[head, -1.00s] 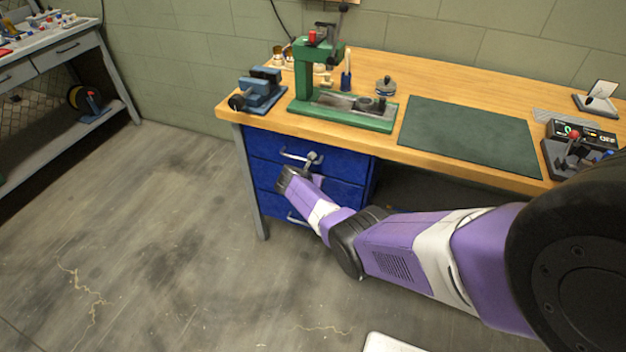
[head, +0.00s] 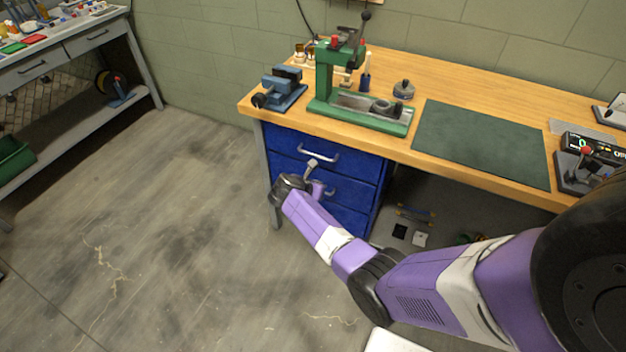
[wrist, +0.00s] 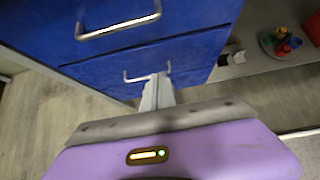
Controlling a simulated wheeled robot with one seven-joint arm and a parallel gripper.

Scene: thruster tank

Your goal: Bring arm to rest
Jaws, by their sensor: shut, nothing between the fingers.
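My gripper (head: 312,163) is at the end of my purple and white arm, in front of the blue drawer unit (head: 285,140) under the workbench. In the wrist view its fingers (wrist: 157,92) are together, with nothing between them. They point at the drawer fronts, close to a lower drawer handle (wrist: 135,78). I cannot tell whether they touch it. An upper drawer handle (wrist: 118,26) shows above them. The drawers look shut.
The wooden workbench (head: 440,160) carries a green press (head: 340,85), a blue vise (head: 280,88), a green mat (head: 480,142) and a control box (head: 590,160). Small items lie under the bench. A second bench (head: 75,45) stands at the left. The floor (head: 170,230) between is clear.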

